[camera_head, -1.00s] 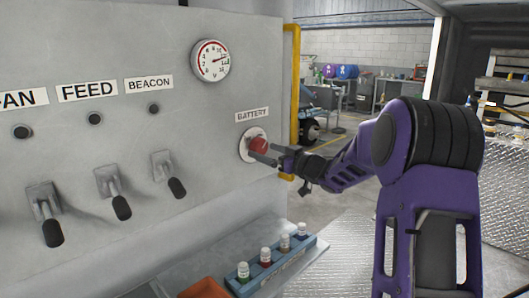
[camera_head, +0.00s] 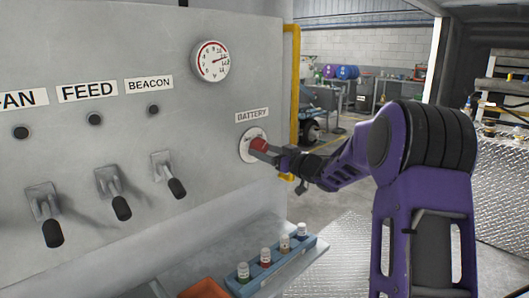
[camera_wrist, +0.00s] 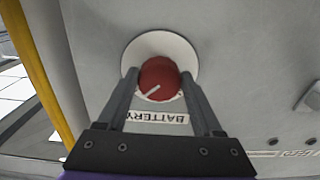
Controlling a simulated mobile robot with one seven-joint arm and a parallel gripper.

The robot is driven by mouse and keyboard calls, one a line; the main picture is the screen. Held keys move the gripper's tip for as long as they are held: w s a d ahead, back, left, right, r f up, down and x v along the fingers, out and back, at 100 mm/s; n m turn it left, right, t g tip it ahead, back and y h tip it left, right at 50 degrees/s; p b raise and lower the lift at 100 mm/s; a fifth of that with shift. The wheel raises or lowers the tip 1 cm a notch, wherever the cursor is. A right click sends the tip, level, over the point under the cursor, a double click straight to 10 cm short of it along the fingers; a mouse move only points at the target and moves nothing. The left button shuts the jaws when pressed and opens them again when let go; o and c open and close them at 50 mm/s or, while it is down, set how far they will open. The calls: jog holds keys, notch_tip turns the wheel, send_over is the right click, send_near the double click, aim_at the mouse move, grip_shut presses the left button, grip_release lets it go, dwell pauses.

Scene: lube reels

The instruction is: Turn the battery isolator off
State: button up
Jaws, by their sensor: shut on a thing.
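The battery isolator is a red round knob (camera_head: 258,145) on a white disc (camera_head: 247,155), under the BATTERY label (camera_head: 252,115) on the grey panel. My gripper (camera_head: 262,151) reaches it from the right. In the wrist view the red knob (camera_wrist: 159,78) sits between the two dark fingers (camera_wrist: 160,88), which are shut on it. A pale pointer line on the knob runs slantwise in that view. The BATTERY label (camera_wrist: 157,117) shows between the fingers, nearer the wrist.
Three levers, one at BEACON (camera_head: 167,175), stand out of the panel to the left. A gauge (camera_head: 210,61) is above. A blue rack (camera_head: 275,267) of small bottles sits below on a ledge. A yellow rail (camera_head: 295,90) runs along the panel's right edge.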

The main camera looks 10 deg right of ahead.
jog(key=shift+n, duration=0.3)
jog(key=n+b, duration=0.3)
jog(key=shift+f+n, duration=0.15)
jog(key=shift+n, duration=0.15)
jog(key=n+b, duration=0.1)
jog(key=n, duration=0.2)
jog(key=shift+w+d+n+b, duration=0.1)
jog(key=shift+d+n+b, duration=0.05)
jog(key=shift+n+b, duration=0.2)
jog(key=n, duration=0.5)
jog(key=shift+r, duration=0.3)
jog(key=shift+d+r+n, duration=0.1)
jog(key=shift+r+n, duration=0.05)
jog(key=shift+n, duration=2.3)
jog(key=o, duration=1.4)
jog(key=shift+c, duration=0.2)
jog(key=shift+d, duration=0.1)
